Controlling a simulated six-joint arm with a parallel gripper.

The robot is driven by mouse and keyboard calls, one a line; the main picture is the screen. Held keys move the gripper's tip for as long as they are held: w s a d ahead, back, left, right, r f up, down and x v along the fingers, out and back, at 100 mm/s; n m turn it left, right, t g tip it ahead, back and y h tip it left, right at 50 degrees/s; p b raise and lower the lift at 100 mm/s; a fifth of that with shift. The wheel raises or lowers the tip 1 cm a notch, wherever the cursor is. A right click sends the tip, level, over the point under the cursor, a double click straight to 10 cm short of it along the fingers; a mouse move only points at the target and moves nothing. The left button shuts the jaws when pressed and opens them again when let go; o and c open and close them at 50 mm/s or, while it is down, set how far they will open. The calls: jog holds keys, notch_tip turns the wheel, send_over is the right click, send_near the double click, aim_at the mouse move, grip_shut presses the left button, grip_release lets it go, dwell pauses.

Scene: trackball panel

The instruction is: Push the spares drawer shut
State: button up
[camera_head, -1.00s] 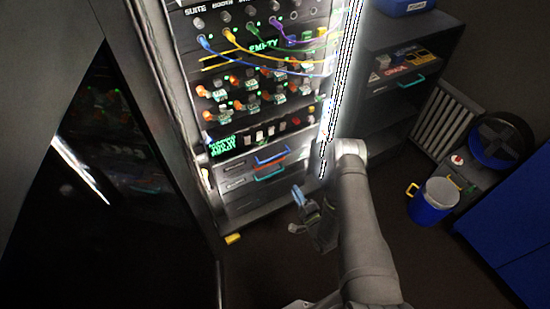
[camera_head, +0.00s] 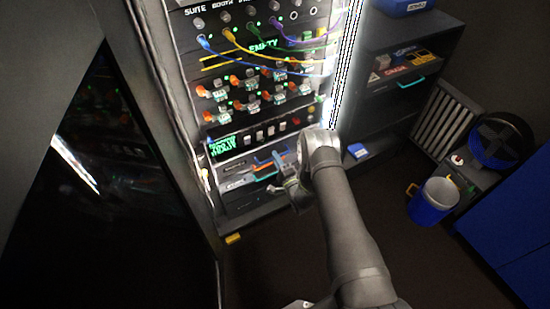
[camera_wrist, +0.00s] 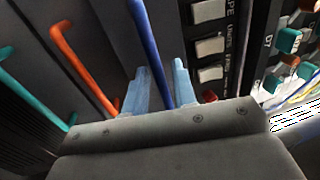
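Dark drawers with coloured handles sit at the bottom of the rack; I cannot read a label that tells which is the spares drawer. In the wrist view there are a blue handle (camera_wrist: 150,50), an orange handle (camera_wrist: 78,62) and a teal handle (camera_wrist: 28,82). My gripper (camera_head: 281,170) is in front of these drawers. In the wrist view its pale blue fingertips (camera_wrist: 160,80) are apart, with the blue handle showing between them. I cannot tell whether they touch it. My arm partly hides the drawers' right side.
A row of pale switches (camera_wrist: 210,45) lies beside the blue-handled drawer. Cables (camera_head: 270,55) hang across the rack above. A side cabinet (camera_head: 425,55) with another teal handle (camera_head: 412,82) stands right, boxes behind that handle. A blue bucket (camera_head: 433,203) stands on the floor.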

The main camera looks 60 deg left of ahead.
aim_at(270, 151)
jog(key=shift+a+r, duration=0.1)
jog(key=shift+a, duration=0.4)
grip_shut()
jog(key=shift+a, duration=2.2)
grip_release()
jog(key=shift+d, duration=0.1)
